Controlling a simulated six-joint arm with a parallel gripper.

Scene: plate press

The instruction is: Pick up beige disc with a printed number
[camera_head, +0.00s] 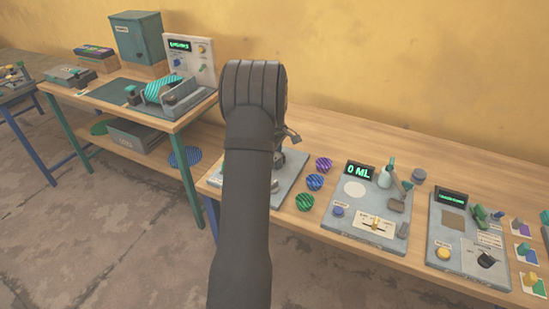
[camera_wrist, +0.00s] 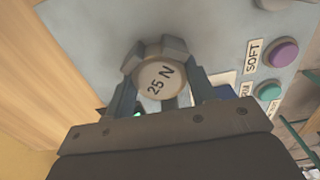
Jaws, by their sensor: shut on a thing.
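A round beige disc (camera_wrist: 157,79) printed "25 N" shows in the wrist view, with a grey faceted rim around its upper edge. My gripper (camera_wrist: 160,92) is shut on the disc, one finger at its left side and one at its right. A pale grey panel (camera_wrist: 85,45) lies behind it; I cannot tell whether the disc touches it. In the head view my arm covers the gripper and the disc.
A purple button (camera_wrist: 283,53) marked "SOFT" and a teal button (camera_wrist: 269,91) are right of the disc. In the head view, purple, blue and green striped discs (camera_head: 314,182) lie beside my arm. A panel (camera_head: 345,215) reading "0 ML" stands further right.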

